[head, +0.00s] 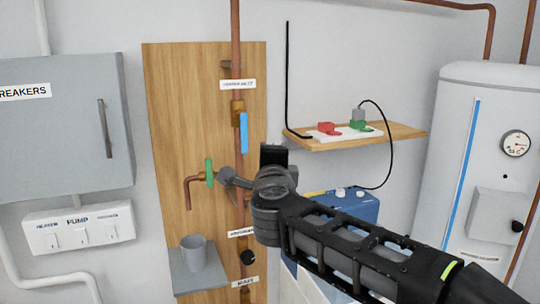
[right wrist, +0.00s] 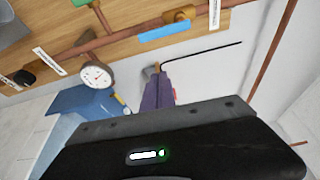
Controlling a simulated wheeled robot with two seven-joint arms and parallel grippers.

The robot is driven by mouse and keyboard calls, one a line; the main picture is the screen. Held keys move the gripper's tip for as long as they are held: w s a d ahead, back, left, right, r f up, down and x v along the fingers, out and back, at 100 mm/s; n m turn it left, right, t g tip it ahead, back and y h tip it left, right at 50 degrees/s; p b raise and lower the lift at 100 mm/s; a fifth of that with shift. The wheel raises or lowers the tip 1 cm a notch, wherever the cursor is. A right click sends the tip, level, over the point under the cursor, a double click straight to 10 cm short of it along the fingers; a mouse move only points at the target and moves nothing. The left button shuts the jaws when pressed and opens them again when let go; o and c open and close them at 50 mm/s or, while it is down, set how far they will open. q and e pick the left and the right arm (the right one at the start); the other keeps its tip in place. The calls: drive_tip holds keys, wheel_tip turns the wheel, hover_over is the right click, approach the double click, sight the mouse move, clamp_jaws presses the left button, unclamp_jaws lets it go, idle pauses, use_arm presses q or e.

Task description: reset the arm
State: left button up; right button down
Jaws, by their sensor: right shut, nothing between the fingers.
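My right arm reaches in from the lower right in the head view. In the right wrist view the gripper's dark fingers (right wrist: 157,90) look closed together, with nothing held. My left arm and gripper are in neither view.
A wooden board (head: 165,100) carries copper pipes, a blue-handled valve (head: 243,133) and a green valve (head: 209,172). A gauge (right wrist: 97,77) hangs close by. A grey cup (head: 194,252), shelf (head: 400,132), breaker box (head: 60,120) and white tank (head: 450,115) surround it.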

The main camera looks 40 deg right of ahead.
idle(0.5)
